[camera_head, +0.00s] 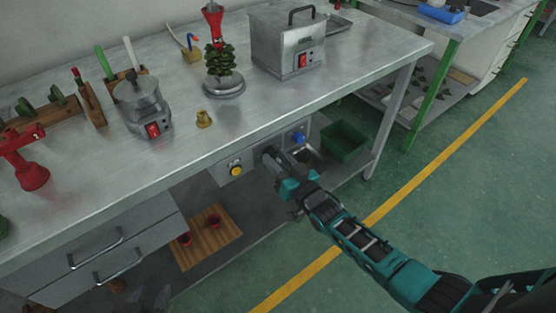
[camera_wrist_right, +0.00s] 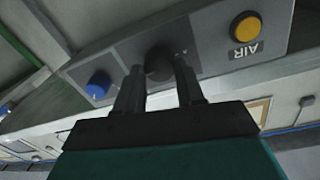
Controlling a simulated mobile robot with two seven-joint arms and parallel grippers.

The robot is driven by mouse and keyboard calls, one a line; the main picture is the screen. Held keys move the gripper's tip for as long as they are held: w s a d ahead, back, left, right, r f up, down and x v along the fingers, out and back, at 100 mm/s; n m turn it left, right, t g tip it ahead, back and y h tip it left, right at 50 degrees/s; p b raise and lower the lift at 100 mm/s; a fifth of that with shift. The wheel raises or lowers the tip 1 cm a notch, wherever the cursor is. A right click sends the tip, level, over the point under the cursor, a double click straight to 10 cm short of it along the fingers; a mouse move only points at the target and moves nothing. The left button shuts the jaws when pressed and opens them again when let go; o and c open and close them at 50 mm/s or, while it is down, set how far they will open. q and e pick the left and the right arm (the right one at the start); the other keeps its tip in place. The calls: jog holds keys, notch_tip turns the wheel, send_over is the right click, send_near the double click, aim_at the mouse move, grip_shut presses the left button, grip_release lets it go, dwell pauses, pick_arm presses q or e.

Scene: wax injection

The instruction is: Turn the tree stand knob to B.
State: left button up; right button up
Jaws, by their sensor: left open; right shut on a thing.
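A dark round knob (camera_wrist_right: 160,62) is on the grey front panel, between a yellow button marked AIR (camera_wrist_right: 245,27) and a blue knob (camera_wrist_right: 98,85). My right gripper (camera_wrist_right: 160,78) is shut on the dark knob, with one finger on each side; in the head view it reaches the panel under the table edge (camera_head: 270,155). The knob's pointer and letters are too small or hidden to read. The tree stand (camera_head: 223,85), with green wax pieces and a red top, stands on the table above.
The metal table (camera_head: 300,100) overhangs the panel. A green bin (camera_head: 344,141) sits on the lower shelf to the right. A wooden board (camera_head: 207,237) with red cups lies below left. Drawers (camera_head: 100,255) are further left. The floor on the right is clear.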

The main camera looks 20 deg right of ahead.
jog(key=o, duration=1)
jog(key=shift+o, duration=0.2)
jog(key=p+v, duration=0.1)
jog(key=v, duration=1.2)
jog(key=shift+p, duration=0.35)
jog(key=shift+a, duration=0.1)
